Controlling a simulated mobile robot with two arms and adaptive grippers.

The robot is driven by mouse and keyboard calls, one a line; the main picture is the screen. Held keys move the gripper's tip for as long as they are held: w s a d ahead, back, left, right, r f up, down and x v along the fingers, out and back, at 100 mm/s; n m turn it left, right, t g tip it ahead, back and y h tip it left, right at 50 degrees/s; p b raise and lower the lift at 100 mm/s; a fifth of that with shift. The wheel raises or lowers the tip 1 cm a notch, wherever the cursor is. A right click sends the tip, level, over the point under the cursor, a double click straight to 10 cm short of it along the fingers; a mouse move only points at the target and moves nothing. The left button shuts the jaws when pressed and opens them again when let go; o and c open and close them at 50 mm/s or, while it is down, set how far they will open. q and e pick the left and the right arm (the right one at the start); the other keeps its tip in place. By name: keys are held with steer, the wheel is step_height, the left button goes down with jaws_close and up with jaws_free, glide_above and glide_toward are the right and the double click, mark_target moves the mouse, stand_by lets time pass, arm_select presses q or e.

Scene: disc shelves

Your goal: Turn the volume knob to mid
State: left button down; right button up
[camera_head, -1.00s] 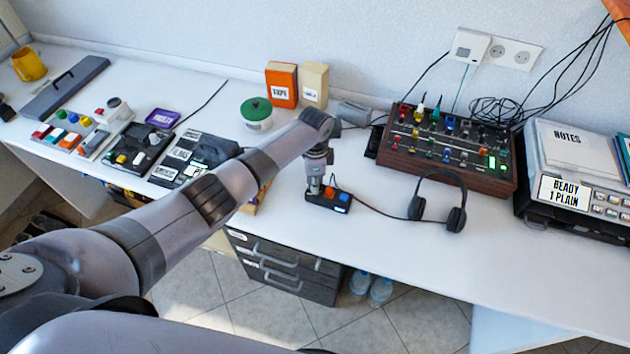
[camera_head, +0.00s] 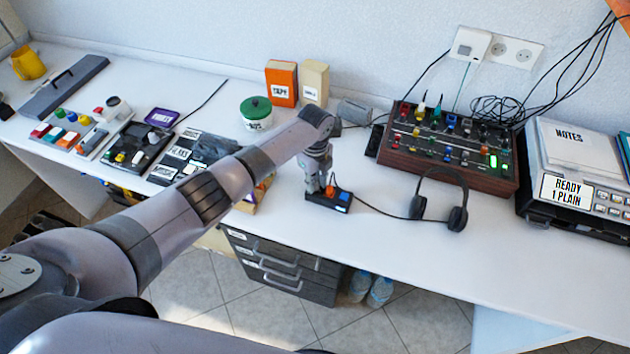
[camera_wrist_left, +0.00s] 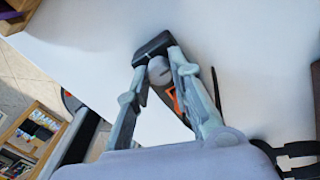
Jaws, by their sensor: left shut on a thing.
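A small black box (camera_head: 342,207) with an orange button (camera_head: 330,191) and a blue button (camera_head: 344,196) sits near the front edge of the desk, with a cord to the headphones. My left gripper (camera_head: 314,190) points down at the box's left end. In the left wrist view, its two fingers (camera_wrist_left: 158,62) are shut on a round grey knob (camera_wrist_left: 159,70) on the black box (camera_wrist_left: 153,43). An orange patch of the box shows between the fingers. The knob's pointer and any scale cannot be made out. My right gripper is not in view.
Black headphones (camera_head: 456,216) lie right of the box. A mixer (camera_head: 440,165) with many knobs and sliders stands behind them. A green-lidded jar (camera_head: 256,115) and an orange tape box (camera_head: 281,83) stand behind my arm. The desk's front right is clear.

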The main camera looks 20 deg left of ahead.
arm_select(q)
steer(key=shift+m, duration=0.4)
steer(key=c, duration=1.7)
jaws_free()
step_height(320, 180, up, 12)
steer(key=shift+r, duration=0.1)
